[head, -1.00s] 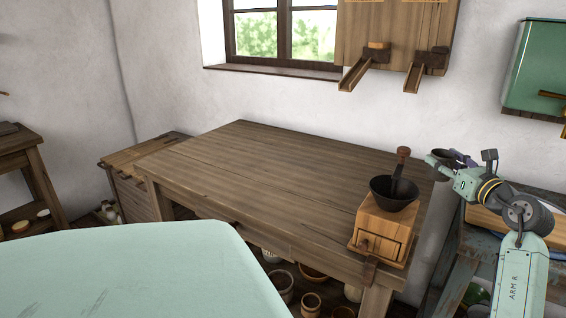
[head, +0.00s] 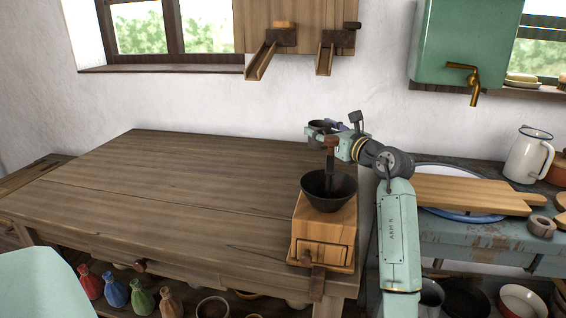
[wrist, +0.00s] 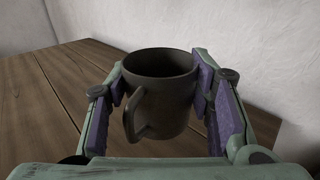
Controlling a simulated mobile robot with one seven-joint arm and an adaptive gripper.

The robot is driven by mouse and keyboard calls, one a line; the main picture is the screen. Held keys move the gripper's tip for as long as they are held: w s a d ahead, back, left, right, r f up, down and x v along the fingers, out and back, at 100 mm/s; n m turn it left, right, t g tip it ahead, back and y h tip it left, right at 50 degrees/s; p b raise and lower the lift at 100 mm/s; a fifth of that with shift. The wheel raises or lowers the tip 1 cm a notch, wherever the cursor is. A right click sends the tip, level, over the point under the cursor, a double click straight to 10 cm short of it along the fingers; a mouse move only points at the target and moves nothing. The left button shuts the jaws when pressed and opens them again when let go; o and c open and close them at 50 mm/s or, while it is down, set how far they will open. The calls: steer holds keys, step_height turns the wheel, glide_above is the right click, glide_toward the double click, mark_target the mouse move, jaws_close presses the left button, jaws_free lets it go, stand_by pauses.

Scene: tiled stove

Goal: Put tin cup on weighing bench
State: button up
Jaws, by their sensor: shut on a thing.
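The dark tin cup (wrist: 168,112) is between the purple-padded fingers of my gripper (wrist: 163,82) in the wrist view, upright with its handle towards the camera. My gripper is shut on its sides. In the head view the cup (head: 319,127) and my gripper (head: 335,133) show small behind the grinder, near the white wall. The large wooden bench (head: 180,185) spreads to the left, its top bare in the middle. I cannot tell from the pictures whether this is the weighing bench. The wrist view shows bench planks behind and left of the cup; any contact is unclear.
A box grinder (head: 325,225) with a black bowl and upright handle stands on the bench's right front corner, close to my arm. Wooden chutes (head: 262,58) hang above the back edge. A worn blue table (head: 470,238) with boards and a white jug (head: 528,155) stands right.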

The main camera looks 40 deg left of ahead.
step_height(320, 180, down, 9)
steer(key=shift+f, duration=0.15)
stand_by(0.4)
steer(key=shift+f, duration=0.15)
steer(key=o, duration=1.2)
steer(key=shift+c, duration=0.2)
steer(key=shift+d+p, duration=0.25)
steer(key=shift+p, duration=0.1)
steer(key=v, duration=1.1)
steer(key=shift+d+p, duration=0.2)
steer(key=shift+p, duration=0.2)
